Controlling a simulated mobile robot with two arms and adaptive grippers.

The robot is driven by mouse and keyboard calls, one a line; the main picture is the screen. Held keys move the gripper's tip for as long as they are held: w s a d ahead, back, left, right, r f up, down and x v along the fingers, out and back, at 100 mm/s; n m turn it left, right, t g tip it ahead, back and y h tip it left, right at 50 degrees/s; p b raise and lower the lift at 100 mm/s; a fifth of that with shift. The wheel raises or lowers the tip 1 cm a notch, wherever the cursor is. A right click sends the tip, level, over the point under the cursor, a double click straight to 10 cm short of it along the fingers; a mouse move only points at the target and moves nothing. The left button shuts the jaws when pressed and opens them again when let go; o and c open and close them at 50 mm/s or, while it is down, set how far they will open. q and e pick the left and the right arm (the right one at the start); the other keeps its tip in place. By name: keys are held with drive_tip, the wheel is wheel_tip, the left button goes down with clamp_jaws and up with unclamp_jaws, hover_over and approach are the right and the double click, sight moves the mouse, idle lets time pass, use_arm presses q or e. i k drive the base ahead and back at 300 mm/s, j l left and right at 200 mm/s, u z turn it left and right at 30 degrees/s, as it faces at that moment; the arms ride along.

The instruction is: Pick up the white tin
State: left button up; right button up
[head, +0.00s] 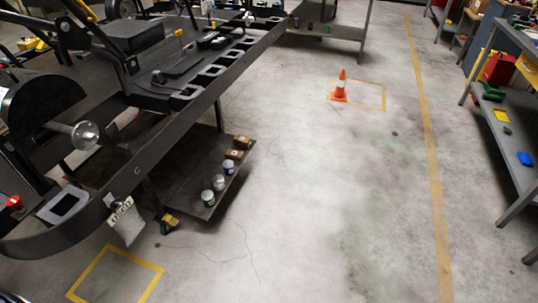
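Three small pale tins stand upright in a row on the low dark shelf (180,176) under the kart stand. The nearest tin (208,199) looks white with a dark green part. The middle tin (219,182) looks mostly white. The far tin (228,168) is white with dark blue. They are too small to tell clearly which one is the white tin. Neither of my grippers shows in the head view.
Two brown boxes (238,148) sit behind the tins on the shelf. The kart stand's dark top (150,140) overhangs the shelf from the left. An orange cone (340,88) stands on the floor. A shelving rack (505,150) is at right. The floor between is clear.

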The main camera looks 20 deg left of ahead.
sight(217, 179)
drive_tip(key=i+l+u, duration=0.15)
drive_tip(key=i, duration=0.4)
drive_tip(key=i+l+u, duration=0.15)
drive_tip(key=i, duration=0.4)
drive_tip(key=i+l+u, duration=0.15)
drive_tip(key=i, duration=0.35)
